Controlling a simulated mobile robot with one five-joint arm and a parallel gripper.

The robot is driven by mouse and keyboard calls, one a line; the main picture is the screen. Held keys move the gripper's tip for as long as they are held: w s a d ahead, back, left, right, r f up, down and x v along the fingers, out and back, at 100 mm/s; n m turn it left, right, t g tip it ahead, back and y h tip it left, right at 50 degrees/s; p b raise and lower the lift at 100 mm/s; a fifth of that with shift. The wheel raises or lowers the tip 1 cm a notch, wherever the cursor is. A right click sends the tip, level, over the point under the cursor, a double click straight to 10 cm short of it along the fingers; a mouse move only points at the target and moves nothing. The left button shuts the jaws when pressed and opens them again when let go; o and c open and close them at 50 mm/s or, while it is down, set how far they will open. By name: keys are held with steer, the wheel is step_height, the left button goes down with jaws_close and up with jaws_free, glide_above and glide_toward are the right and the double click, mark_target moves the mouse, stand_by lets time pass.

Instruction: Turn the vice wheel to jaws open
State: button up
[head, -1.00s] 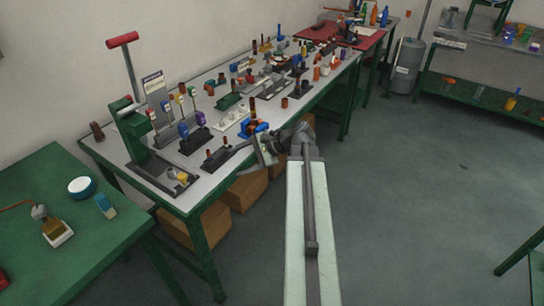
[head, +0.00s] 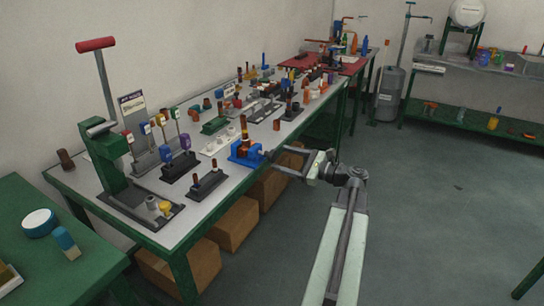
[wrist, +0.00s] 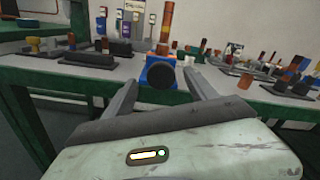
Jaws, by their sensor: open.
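The blue vice (head: 246,151) stands at the front edge of the grey-topped bench, with a brown-orange cylinder (head: 244,128) upright in it. In the wrist view the vice (wrist: 160,58) is straight ahead, and its dark round wheel (wrist: 160,77) faces me. My gripper (head: 277,160) reaches in from the right at the bench edge, level with the vice. Its fingers are open and empty. In the wrist view the wheel appears between the two fingertips, with a gap on each side; I cannot tell whether the tips reach level with it.
A dark holder with two brown pegs (head: 207,181) and a green press (head: 106,158) stand left of the vice. A white block with several knobs (head: 222,143) is behind it. Cardboard boxes (head: 226,223) sit under the bench. The floor on the right is clear.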

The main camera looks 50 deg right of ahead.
mark_target(275, 158)
steer(key=x, duration=0.5)
steer(key=shift+w, duration=0.1)
steer(key=c, duration=1.3)
steer(key=shift+c, duration=0.2)
steer(key=shift+n, duration=0.3)
steer(key=n, duration=0.6)
steer(key=shift+a+f, duration=0.1)
steer(key=shift+f, duration=0.05)
steer(key=n, duration=0.6)
steer(key=shift+f+n, duration=0.15)
steer(key=shift+n, duration=0.25)
